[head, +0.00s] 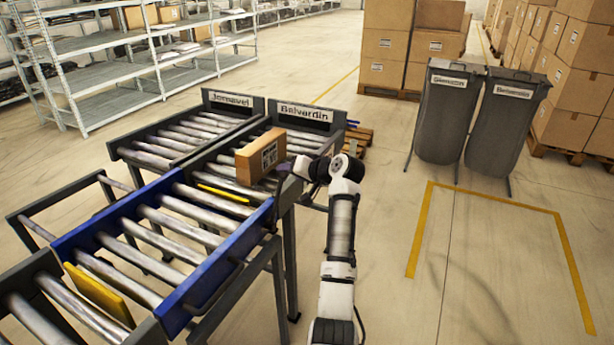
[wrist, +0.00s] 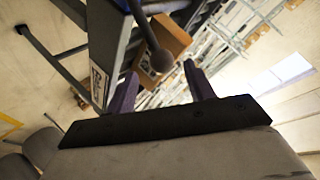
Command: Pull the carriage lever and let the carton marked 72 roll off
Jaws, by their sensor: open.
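The brown carton (head: 262,157) with a printed label sits on the rollers of the Belvardin lane, beyond the yellow plate (head: 222,193); its number is too small to read. The blue-framed carriage (head: 225,262) stands in front of the lanes and its rollers are empty. A dark lever with a ball knob (wrist: 161,61) shows in the wrist view, in front of the carton (wrist: 172,38). My gripper (wrist: 160,72) is open, with the knob appearing between its purple fingertips; contact cannot be told. In the head view my gripper (head: 284,180) is beside the lane's right rail, hiding the lever.
The Jornavel lane (head: 165,150) is empty, left of the Belvardin lane. A second yellow plate (head: 100,294) is at the carriage's near end. Two grey bins (head: 445,115) (head: 503,125) stand right, near stacked boxes (head: 410,40). Floor inside the yellow outline is clear.

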